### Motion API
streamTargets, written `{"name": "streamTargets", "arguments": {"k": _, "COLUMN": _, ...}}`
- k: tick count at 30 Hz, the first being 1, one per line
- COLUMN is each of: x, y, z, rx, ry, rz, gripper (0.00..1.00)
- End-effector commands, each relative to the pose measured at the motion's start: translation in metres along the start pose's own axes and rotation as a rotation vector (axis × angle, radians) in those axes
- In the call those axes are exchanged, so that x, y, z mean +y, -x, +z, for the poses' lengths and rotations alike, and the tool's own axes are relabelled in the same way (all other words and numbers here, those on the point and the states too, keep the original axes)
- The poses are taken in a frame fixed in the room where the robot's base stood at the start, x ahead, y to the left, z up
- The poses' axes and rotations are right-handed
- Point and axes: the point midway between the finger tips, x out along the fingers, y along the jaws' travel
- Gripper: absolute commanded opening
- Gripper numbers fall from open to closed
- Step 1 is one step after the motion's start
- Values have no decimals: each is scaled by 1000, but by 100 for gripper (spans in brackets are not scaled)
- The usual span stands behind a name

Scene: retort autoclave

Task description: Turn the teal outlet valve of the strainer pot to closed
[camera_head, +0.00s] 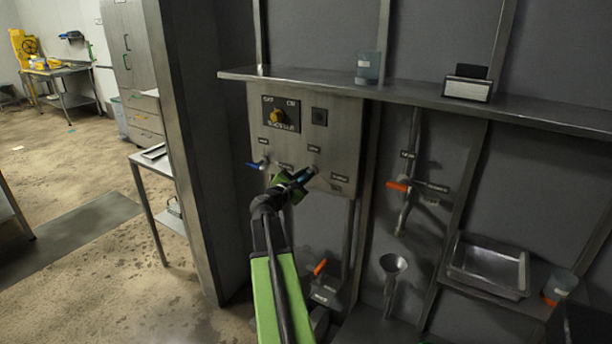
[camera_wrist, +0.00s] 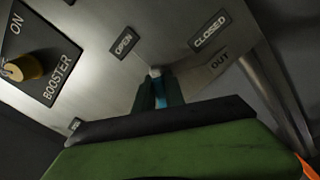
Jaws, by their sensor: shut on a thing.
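The teal outlet valve (camera_wrist: 160,92) shows in the wrist view as a narrow teal handle between my two fingers, below a pale round end. My gripper (camera_head: 301,177) is shut on it at the lower part of the steel panel (camera_head: 345,135); the fingers also show in the wrist view (camera_wrist: 161,97). In the wrist view an OPEN label (camera_wrist: 124,43) is above and left of the handle, and a CLOSED label (camera_wrist: 210,33) is above and right, with an OUT label (camera_wrist: 220,61) below it. My fingers hide most of the handle.
A blue-handled valve (camera_head: 256,165) sits left of my gripper on the same panel. The yellow booster knob (camera_head: 278,117) is above. An orange handle (camera_head: 398,186) stands right on a pipe, and another orange handle (camera_head: 320,267) is lower. A shelf (camera_head: 420,95) juts out above.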

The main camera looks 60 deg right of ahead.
Motion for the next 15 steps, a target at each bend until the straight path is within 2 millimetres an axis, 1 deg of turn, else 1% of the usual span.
{"name": "streamTargets", "arguments": {"k": 15, "x": -8, "y": 1, "z": -3, "rx": 1, "ry": -491, "rz": -5, "gripper": 0}}
